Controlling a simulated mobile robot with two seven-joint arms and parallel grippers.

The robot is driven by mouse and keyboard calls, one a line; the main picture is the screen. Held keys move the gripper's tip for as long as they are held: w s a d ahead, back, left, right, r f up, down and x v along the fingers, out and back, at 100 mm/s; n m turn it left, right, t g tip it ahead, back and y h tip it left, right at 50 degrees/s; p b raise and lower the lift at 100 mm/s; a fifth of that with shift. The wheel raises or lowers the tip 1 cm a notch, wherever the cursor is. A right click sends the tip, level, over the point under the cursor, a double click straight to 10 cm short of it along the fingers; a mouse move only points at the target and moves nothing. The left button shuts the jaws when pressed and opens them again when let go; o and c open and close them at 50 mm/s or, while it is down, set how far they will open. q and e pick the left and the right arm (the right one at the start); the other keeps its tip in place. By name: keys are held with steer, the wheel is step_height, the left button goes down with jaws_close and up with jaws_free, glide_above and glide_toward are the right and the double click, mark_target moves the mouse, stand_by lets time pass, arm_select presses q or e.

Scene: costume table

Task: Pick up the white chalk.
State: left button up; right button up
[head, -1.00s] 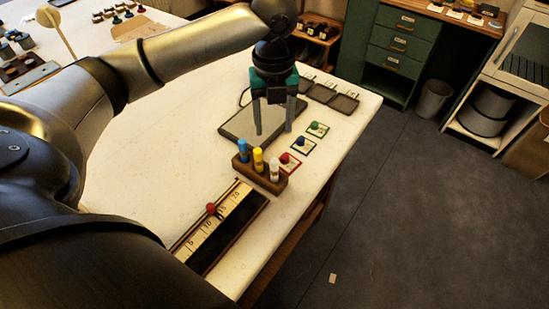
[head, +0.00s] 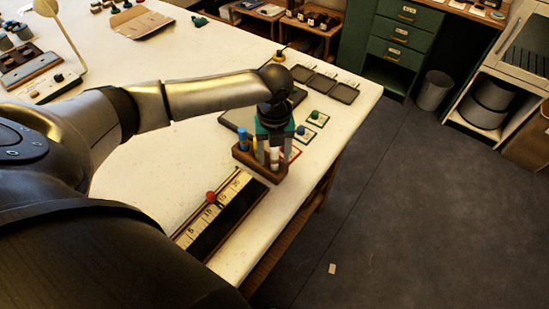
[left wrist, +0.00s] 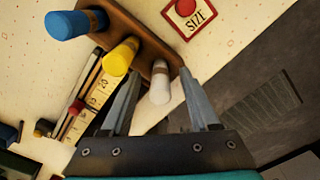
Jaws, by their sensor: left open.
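The white chalk (left wrist: 160,84) stands in a brown wooden holder (left wrist: 143,32) beside a yellow chalk (left wrist: 120,57) and a blue chalk (left wrist: 77,24). My left gripper (left wrist: 165,92) is open above the holder, and the white chalk shows between its fingers in the left wrist view, nearer the right finger. In the head view my left gripper (head: 267,163) is over the holder (head: 276,176), close to the white chalk (head: 275,158), and partly hides the yellow one. The blue chalk (head: 241,140) stands at the left end. My right gripper is not in view.
A ruler box (head: 222,214) with a red knob (head: 211,197) lies in front of the holder. Small cards with coloured knobs lie along the right, including a green one (head: 316,116). A dark tray (head: 231,116) is behind. The table's right edge is close by.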

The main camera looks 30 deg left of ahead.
arm_select(q)
steer(key=shift+f, duration=0.15)
steer(key=shift+c, duration=0.2)
jaws_close()
stand_by(0.3)
